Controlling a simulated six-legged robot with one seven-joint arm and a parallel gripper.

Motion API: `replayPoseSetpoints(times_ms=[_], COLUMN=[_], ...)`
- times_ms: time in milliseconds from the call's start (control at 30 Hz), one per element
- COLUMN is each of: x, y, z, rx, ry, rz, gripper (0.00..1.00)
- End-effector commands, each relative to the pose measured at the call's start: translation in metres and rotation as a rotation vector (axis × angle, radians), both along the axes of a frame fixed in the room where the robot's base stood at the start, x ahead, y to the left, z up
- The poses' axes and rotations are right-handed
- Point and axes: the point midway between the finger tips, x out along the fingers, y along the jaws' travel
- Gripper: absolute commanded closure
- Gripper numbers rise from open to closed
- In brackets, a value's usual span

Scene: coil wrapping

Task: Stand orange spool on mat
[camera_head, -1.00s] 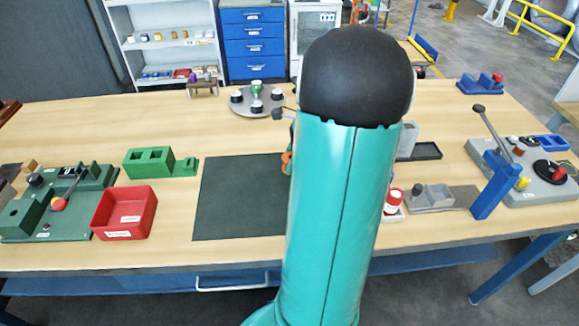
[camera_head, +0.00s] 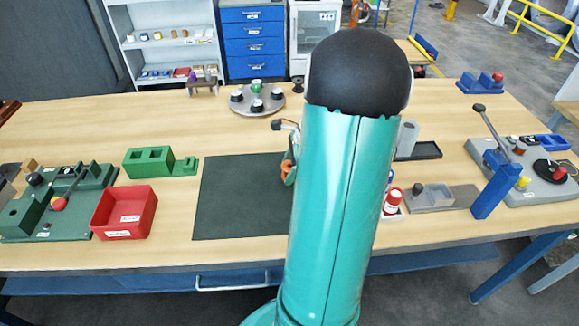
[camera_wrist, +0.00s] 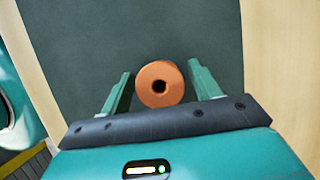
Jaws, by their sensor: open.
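The orange spool (camera_wrist: 159,84) stands upright on the dark green mat (camera_wrist: 200,25), its round end with the dark centre hole facing my wrist camera. My gripper (camera_wrist: 159,82) is open, with one green finger on each side of the spool and a visible gap on both sides. In the head view, a small orange part of the spool (camera_head: 287,170) shows at the left edge of my arm, over the mat (camera_head: 235,200). My arm hides most of the gripper and the right part of the mat there.
A red bin (camera_head: 124,212) and a green block fixture (camera_head: 160,161) stand left of the mat. A round tray (camera_head: 257,101) with several black-topped items is behind it. A red-and-white bottle (camera_head: 393,202) and a grey fixture (camera_head: 432,197) are right of my arm.

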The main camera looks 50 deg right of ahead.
Motion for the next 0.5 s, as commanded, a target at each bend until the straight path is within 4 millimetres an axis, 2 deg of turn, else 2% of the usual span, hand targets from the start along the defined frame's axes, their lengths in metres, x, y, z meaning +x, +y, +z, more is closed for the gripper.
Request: replayPoseSetpoints(times_ms=[167, 267, 500], x=[-0.002, -0.005, -0.021], y=[-0.002, -0.006, -0.02], z=[0.01, 0.024, 0.073], rx=[-0.004, -0.005, -0.005], ry=[-0.001, -0.002, -0.002], rz=[-0.002, 0.0, -0.001], gripper=[0.38, 0.38, 0.38])
